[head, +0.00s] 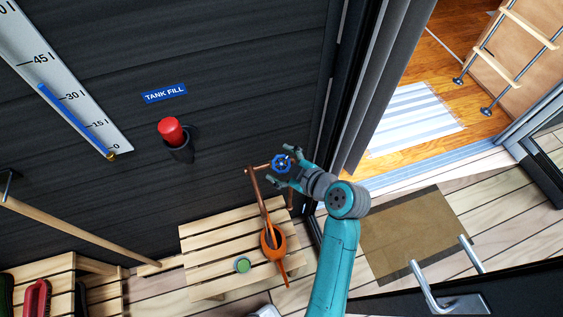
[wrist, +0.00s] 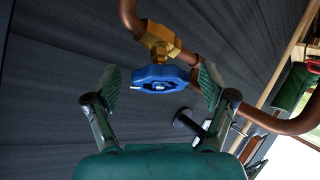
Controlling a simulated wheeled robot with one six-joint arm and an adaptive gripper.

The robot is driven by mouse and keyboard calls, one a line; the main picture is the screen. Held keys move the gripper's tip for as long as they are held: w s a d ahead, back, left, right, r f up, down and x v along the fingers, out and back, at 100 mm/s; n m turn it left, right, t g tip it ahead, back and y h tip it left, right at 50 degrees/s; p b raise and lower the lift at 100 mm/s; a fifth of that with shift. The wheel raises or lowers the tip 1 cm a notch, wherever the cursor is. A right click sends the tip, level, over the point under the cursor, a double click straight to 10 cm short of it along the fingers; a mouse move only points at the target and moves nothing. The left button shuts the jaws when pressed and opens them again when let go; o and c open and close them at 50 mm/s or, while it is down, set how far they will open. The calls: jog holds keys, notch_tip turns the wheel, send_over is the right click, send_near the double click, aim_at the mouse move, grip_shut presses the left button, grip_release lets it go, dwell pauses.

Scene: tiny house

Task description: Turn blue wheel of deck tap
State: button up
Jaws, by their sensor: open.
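The blue wheel (head: 281,163) of the deck tap sits on a copper pipe (head: 258,190) near the dark wall in the head view. In the wrist view the blue wheel (wrist: 161,78) is below a brass valve body (wrist: 158,42) on the copper pipe (wrist: 130,14). My gripper (head: 284,165) is open at the wheel. In the wrist view its two fingers (wrist: 160,88) stand on either side of the wheel, with a gap showing at each side. The tap's outlet is hard to make out.
A red-capped tank fill (head: 171,131) and a gauge (head: 62,75) are on the wall. An open doorway and brown mat (head: 410,235) lie to the right.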

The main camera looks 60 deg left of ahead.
jog(key=v, duration=1.2)
dwell(6.8)
